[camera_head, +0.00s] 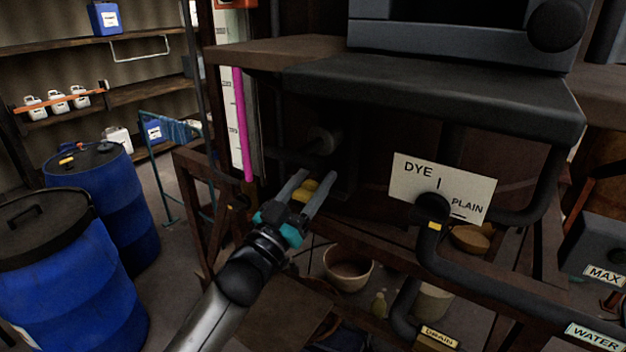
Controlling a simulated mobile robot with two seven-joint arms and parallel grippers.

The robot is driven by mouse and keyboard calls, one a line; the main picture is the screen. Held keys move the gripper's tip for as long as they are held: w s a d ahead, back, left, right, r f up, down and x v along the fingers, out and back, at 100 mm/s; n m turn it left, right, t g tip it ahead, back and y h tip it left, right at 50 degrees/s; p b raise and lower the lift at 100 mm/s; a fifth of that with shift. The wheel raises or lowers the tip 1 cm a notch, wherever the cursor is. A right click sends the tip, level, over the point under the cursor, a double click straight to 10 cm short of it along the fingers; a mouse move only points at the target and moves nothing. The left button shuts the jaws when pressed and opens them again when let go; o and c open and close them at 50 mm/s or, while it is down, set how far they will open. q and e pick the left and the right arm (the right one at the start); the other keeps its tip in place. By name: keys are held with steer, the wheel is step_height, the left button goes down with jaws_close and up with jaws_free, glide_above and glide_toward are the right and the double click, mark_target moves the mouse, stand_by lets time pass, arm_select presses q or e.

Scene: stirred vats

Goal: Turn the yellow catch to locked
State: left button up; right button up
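The yellow catch (305,190) is a small yellow piece under the dark vat bench, left of the middle of the head view. My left gripper (317,174) reaches up to it from below. Its two grey fingers are spread apart, one on each side of the yellow piece, with the tips reaching past it. I cannot tell whether they touch it. The gripper covers part of the catch, and its locked or unlocked marks cannot be seen. My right gripper is not in view.
A pink-filled sight gauge (241,125) stands left of the catch. A DYE/PLAIN sign (440,185) and black pipe (432,250) are to the right. A bowl (348,269) sits below. Blue drums (110,200) stand at the left, with shelves (150,92) behind.

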arm_select(q)
jaws_close()
